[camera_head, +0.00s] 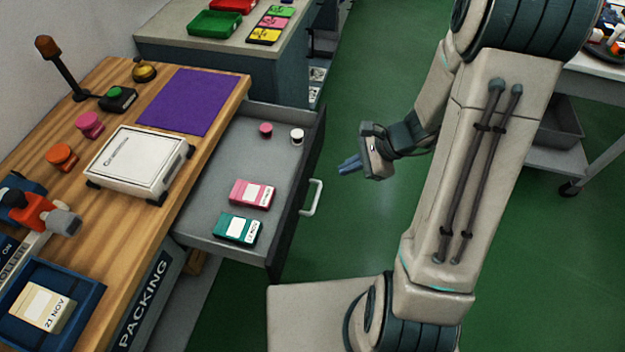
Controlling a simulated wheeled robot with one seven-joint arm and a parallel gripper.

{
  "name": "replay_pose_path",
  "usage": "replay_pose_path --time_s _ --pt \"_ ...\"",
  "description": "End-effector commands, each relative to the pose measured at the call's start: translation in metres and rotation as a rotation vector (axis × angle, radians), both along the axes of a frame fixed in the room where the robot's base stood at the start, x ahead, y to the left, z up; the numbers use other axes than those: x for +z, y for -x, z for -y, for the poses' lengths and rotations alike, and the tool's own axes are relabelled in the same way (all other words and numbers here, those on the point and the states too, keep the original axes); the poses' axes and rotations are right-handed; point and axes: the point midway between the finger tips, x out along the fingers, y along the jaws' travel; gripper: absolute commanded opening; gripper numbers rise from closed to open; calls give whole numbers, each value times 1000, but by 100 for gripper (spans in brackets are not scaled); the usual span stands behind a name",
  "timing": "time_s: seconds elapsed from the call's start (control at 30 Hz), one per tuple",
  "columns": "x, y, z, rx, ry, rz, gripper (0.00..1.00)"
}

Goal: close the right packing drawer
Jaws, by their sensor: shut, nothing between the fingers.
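The packing drawer (225,188) is pulled out from under the wooden packing bench (150,92). It is a grey drawer with a dark front panel (297,205) and a pale handle (313,198). Inside lie a pink box (252,194), a teal box (237,230), a small pink piece (266,130) and a small white piece (297,137). My gripper (345,165) is shut and empty, to the right of the drawer front. Its fingers point left toward the drawer, above the green floor, and appear clear of the handle.
On the bench are a white scale (138,163), a purple mat (193,101), coloured buttons and a blue tray (85,309). A grey counter (180,40) with trays stands at the back. A white table with a lower shelf (590,165) is at right. Green floor (350,240) lies between.

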Motion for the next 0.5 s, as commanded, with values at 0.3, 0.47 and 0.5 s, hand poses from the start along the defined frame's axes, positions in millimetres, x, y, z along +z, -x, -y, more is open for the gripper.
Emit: replay_pose_path --time_s 0.3,0.47,0.5 --pt "-76 -19 23 -334 -113 -171 0" --pt "-87 -22 21 -366 -122 -186 0" --pt "-90 -23 18 -366 -123 -187 0"
